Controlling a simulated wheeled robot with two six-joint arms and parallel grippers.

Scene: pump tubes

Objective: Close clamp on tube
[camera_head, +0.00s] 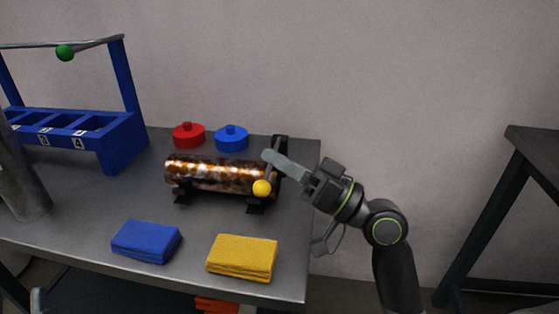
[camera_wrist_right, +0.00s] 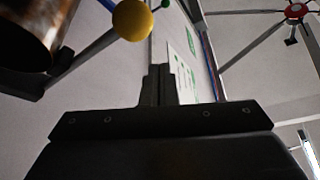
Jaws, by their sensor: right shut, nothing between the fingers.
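A rusty, coppery tube (camera_head: 215,173) lies on its side on dark supports on the grey table. A dark clamp (camera_head: 280,144) stands at its right end. A yellow ball knob (camera_head: 261,188) is in front of the tube's right end; in the right wrist view the knob (camera_wrist_right: 132,19) is on a grey rod, with part of the tube (camera_wrist_right: 28,28) at upper left. My right gripper (camera_head: 269,156) is shut and empty beside the clamp, its fingers pointing left. I cannot tell if it touches the clamp. In the wrist view the shut fingers (camera_wrist_right: 160,84) are below and right of the knob.
A red disc (camera_head: 188,135) and a blue disc (camera_head: 231,138) lie behind the tube. A blue cloth (camera_head: 146,242) and a yellow cloth (camera_head: 242,257) lie in front. A blue rack (camera_head: 124,142) stands at left. Another dark table (camera_head: 536,142) is at far right.

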